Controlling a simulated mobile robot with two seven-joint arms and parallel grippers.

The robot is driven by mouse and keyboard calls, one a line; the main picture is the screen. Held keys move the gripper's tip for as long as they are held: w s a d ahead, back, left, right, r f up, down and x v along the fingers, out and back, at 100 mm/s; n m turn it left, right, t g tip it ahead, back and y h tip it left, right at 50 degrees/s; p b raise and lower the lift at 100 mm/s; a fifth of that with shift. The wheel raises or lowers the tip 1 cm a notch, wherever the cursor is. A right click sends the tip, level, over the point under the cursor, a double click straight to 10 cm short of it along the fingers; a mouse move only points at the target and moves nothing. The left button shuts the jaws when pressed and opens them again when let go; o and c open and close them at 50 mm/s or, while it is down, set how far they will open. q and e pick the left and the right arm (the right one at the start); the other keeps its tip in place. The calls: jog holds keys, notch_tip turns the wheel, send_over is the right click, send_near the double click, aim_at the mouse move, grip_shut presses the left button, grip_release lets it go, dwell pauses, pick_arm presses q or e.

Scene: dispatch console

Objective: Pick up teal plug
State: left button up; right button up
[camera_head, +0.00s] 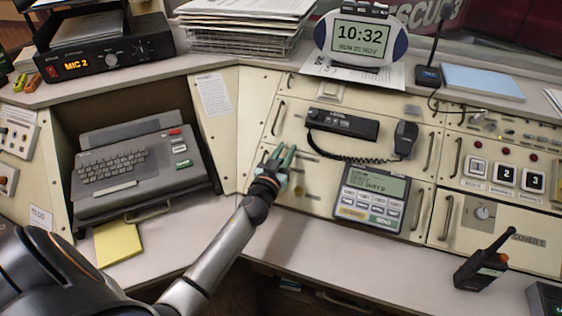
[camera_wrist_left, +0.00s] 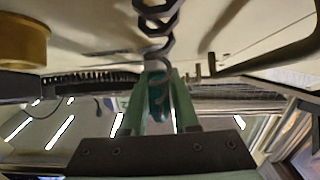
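My left gripper (camera_head: 282,152) reaches up to the cream panel left of the grey display unit. Its two green fingers also show in the left wrist view (camera_wrist_left: 160,85). In that view the teal plug (camera_wrist_left: 158,97) lies between the fingers, with little or no gap at its sides. A dark chain (camera_wrist_left: 155,22) with a hook-like end hangs just above it. I cannot tell whether the fingers press on the plug. In the head view I cannot pick the plug out from the gripper. My right gripper is not in view.
A handset with a coiled cord (camera_head: 405,139) and the display unit (camera_head: 371,197) are to the right of the gripper. A keyboard terminal (camera_head: 138,165) sits in the left bay. A walkie-talkie (camera_head: 482,266) stands at lower right. A brass knob (camera_wrist_left: 22,43) and a handle (camera_wrist_left: 265,58) flank the fingers.

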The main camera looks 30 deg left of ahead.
pick_arm(q)
grip_shut()
dwell(0.3)
